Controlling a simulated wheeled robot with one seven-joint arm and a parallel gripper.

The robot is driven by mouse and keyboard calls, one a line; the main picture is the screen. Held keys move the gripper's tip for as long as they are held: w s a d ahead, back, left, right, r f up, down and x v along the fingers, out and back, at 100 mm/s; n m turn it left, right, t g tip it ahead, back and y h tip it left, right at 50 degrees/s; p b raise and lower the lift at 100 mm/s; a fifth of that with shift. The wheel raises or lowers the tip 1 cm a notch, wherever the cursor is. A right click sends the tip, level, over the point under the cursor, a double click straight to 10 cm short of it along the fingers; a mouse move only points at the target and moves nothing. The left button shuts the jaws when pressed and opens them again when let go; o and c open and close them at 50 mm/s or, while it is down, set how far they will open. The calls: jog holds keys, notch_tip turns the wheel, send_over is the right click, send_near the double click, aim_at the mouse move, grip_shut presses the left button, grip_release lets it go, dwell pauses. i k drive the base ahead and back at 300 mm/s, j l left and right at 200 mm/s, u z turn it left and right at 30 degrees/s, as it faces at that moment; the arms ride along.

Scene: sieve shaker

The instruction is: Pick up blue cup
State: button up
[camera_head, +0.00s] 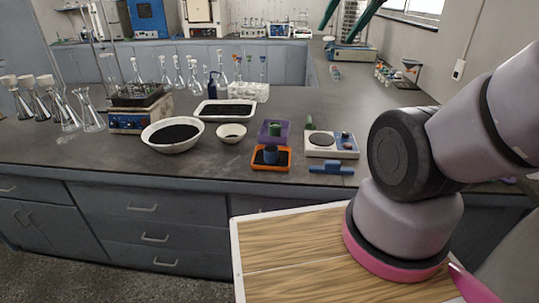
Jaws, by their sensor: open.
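My arm fills the right side of the picture, to the right of the cup and nearer to me. My gripper is not in the picture, so its place relative to the cup cannot be seen.
A purple tray (264,138) with a green cup (275,128) sits just behind. A scale (321,143) and a blue object (332,168) lie to the right. A white bowl (173,146) and glass flasks stand left. The bench front (215,172) is clear.

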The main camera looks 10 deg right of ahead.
aim_at(271, 155)
jog(key=z, duration=0.6)
jog(key=j+z, duration=0.35)
jog(key=k+j+z, duration=0.3)
jog(key=j+z, duration=0.35)
jog(key=k+j, duration=0.05)
